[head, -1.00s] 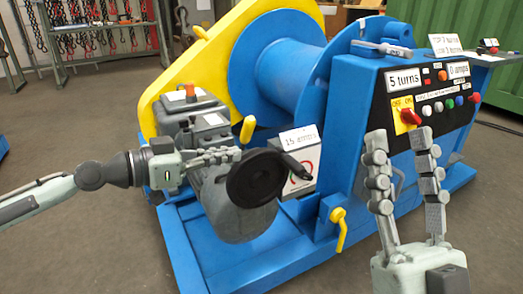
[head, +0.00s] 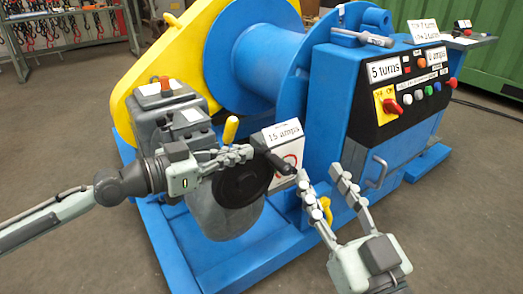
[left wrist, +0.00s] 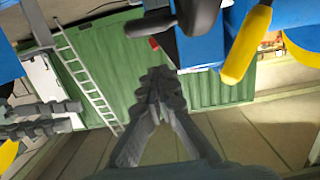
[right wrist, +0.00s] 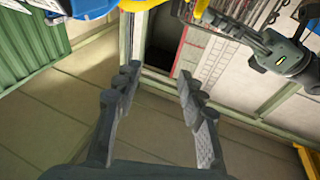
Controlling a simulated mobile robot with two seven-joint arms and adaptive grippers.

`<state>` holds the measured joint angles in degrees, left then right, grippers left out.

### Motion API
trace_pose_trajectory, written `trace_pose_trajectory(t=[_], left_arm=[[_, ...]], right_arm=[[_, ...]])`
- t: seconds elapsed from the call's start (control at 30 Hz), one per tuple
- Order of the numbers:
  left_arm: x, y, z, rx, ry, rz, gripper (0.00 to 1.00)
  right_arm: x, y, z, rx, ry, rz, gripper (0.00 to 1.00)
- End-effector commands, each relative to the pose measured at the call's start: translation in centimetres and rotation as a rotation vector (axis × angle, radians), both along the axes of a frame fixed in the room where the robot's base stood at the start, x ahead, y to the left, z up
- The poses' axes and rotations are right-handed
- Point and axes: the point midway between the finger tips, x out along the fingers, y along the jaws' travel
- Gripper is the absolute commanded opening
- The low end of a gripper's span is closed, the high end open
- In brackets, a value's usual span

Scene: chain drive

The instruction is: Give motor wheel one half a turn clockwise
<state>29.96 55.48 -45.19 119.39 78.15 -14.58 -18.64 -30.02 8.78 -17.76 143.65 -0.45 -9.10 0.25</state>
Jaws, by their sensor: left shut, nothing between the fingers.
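The black motor wheel (head: 238,186) is on the front of the grey motor (head: 222,218) in the head view. Its black crank handle (head: 274,158) is at the wheel's upper right and points out toward me. My left gripper (head: 248,153) is shut and empty; its fingers cross in front of the wheel's top, tips close to the handle. I cannot tell whether they touch. It also shows in the left wrist view (left wrist: 160,78). My right gripper (head: 319,176) is open and empty, to the right of the handle. Its spread fingers also show in the right wrist view (right wrist: 159,80).
A yellow lever (head: 231,129) rises just above my left fingers. A "15 amps" sign (head: 283,134) stands behind the handle. The blue control cabinet (head: 345,120) has a red switch (head: 391,106). A second yellow lever (head: 326,207) is behind my right gripper. Floor is clear in front.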

Motion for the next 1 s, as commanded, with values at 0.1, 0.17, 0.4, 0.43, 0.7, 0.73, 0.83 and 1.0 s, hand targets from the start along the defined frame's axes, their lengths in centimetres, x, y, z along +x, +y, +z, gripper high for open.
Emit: trace_pose_trajectory(t=[0.1, 0.17, 0.4, 0.43, 0.7, 0.73, 0.83, 1.0], left_arm=[[1.2, -1.7, 0.0, -0.005, 0.000, -0.001, 0.00], [1.7, -2.4, -0.1, -0.004, 0.000, -0.002, 0.00], [2.9, -4.0, -3.0, -0.001, 0.002, 0.000, 0.00], [2.9, -4.1, -3.2, -0.001, 0.001, 0.000, 0.00], [3.2, -4.3, -3.6, 0.000, 0.000, 0.001, 0.00], [3.2, -4.3, -3.6, 0.000, 0.000, 0.000, 0.00], [3.2, -4.3, -3.6, 0.000, 0.000, 0.000, 0.00], [3.2, -4.3, -3.6, 0.002, 0.001, 0.000, 0.00]], right_arm=[[0.6, -0.7, -2.2, -0.056, 0.109, -0.017, 0.40], [0.8, -1.1, -3.3, -0.080, 0.157, -0.027, 0.40], [0.6, -0.6, -2.3, -0.049, 0.098, -0.015, 0.40], [0.6, -0.5, -2.1, -0.046, 0.092, -0.014, 0.40], [0.4, -0.4, -1.6, -0.037, 0.072, -0.011, 0.40], [0.4, -0.4, -1.6, -0.037, 0.072, -0.011, 0.40], [0.4, -0.4, -1.6, -0.036, 0.071, -0.011, 0.40], [0.5, -0.4, -1.7, -0.040, 0.079, -0.012, 0.40]])
